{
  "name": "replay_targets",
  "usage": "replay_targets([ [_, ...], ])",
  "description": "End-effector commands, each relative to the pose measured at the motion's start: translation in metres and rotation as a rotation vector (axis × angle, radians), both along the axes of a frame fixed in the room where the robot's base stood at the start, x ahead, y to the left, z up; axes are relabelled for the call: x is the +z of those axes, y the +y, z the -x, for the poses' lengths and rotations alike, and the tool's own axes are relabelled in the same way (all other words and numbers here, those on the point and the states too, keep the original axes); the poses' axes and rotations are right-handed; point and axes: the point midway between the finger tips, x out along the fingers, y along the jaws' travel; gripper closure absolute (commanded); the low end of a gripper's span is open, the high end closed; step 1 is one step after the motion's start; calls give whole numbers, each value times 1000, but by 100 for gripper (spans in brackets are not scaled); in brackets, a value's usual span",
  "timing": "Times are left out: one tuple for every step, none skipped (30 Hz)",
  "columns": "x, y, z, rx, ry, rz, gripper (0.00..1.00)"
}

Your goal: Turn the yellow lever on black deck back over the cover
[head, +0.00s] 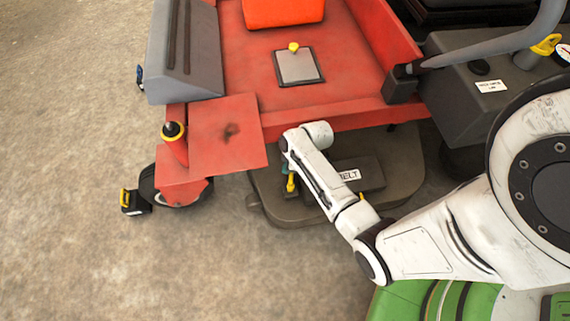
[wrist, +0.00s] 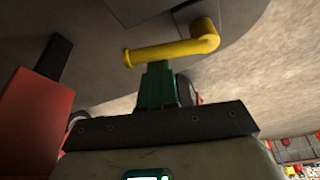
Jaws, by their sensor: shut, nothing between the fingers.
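The black deck (head: 270,205) lies below the red mower floor. A dark cover marked BELT (head: 365,175) sits on it, partly hidden by my arm. The yellow lever (head: 291,184) is at the left of the cover. In the wrist view the yellow lever (wrist: 175,49) is a bent bar with a thick rounded elbow at its right end. My gripper (wrist: 156,66) is shut and empty, its green fingertips just below the lever's bar. I cannot tell if they touch. In the head view my gripper (head: 287,168) is mostly hidden behind my wrist.
A red footplate (head: 228,135) and a caster wheel (head: 175,190) stand left of the deck. A small yellow part (head: 362,197) shows at the cover's right, by my arm. The concrete floor (head: 110,260) at left is clear.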

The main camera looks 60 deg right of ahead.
Motion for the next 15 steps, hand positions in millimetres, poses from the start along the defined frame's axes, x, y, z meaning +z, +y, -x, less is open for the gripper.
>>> replay_targets([
  [5, 0, 3, -42, 3, -2, 100],
  [5, -1, 4, -70, 3, -2, 100],
  [5, -2, 6, -110, 3, -1, 100],
  [5, -3, 8, -138, 4, -1, 100],
  [4, -3, 9, -166, 3, 0, 100],
  [4, -4, 11, -204, 4, -1, 100],
  [4, -5, 12, -232, 3, -2, 100],
  [4, -6, 13, -262, 2, -1, 100],
  [4, -6, 15, -299, 4, -1, 100],
  [4, -7, 16, -327, 3, 0, 100],
  [4, -7, 18, -355, 3, -1, 100],
  [4, -8, 20, -395, 2, -1, 100],
  [4, -8, 21, -423, 3, 0, 100],
  [3, -8, 23, -451, 4, -1, 100],
  [3, -9, 25, -489, 2, 0, 100],
])
